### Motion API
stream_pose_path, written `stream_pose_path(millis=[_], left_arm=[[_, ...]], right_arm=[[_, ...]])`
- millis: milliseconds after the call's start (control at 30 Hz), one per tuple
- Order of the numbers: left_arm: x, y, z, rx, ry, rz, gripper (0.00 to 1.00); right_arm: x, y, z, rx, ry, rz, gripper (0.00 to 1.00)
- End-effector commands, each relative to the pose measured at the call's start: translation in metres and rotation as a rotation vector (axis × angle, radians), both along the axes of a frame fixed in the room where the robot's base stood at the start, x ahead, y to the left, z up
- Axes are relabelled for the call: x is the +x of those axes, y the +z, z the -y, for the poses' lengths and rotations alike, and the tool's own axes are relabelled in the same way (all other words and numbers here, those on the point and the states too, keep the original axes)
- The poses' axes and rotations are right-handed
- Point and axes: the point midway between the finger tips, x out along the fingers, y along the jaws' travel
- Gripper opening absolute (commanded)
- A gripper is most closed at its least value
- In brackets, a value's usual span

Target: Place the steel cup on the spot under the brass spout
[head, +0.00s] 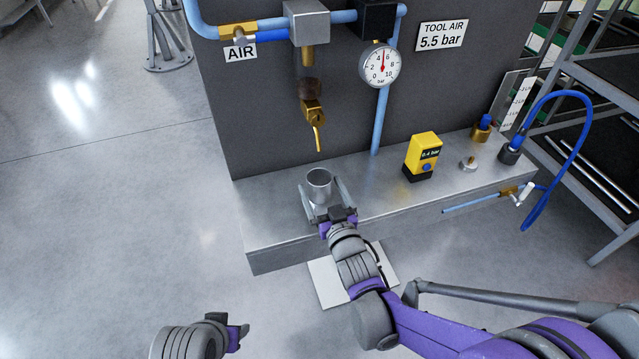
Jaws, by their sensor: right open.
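The steel cup (319,182) stands upright on the metal ledge (275,225), below the brass spout (314,120) and slightly towards me in the picture. The spout's tip ends above the cup with a clear gap. My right gripper (321,187) is open, with one finger on each side of the cup. I cannot tell whether either finger touches it. The spot on the ledge cannot be seen; the cup and gripper may cover it. My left gripper (238,334) shows only partly at the bottom, away from the ledge, and its jaws cannot be made out.
A pressure gauge (380,65) hangs on the dark panel above the ledge. A yellow meter (422,157) and brass and blue fittings (483,128) stand to the right. A blue hose (575,110) loops at the ledge's right end. The ledge left of the cup is clear.

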Motion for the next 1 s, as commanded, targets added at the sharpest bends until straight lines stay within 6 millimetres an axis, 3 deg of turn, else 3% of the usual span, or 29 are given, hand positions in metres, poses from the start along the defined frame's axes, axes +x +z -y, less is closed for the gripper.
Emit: stream_pose_path(millis=[200,400,767,867,1000], left_arm=[[0.000,-0.001,0.000,0.000,0.000,0.000,0.50],[0.000,-0.002,0.000,0.000,0.000,-0.001,0.50],[0.000,-0.002,0.000,0.000,0.000,-0.001,0.50],[0.000,-0.002,0.000,0.000,0.000,-0.001,0.50],[0.000,-0.002,0.000,0.000,0.000,-0.001,0.50]], right_arm=[[-0.048,0.000,0.016,0.000,0.000,0.000,0.97],[-0.080,0.000,0.026,-0.001,-0.001,0.000,0.97],[-0.094,-0.001,0.032,-0.002,-0.005,-0.006,0.97],[-0.094,-0.006,0.045,-0.020,-0.038,-0.061,0.97],[-0.104,-0.024,0.082,-0.070,-0.133,-0.251,0.97]])
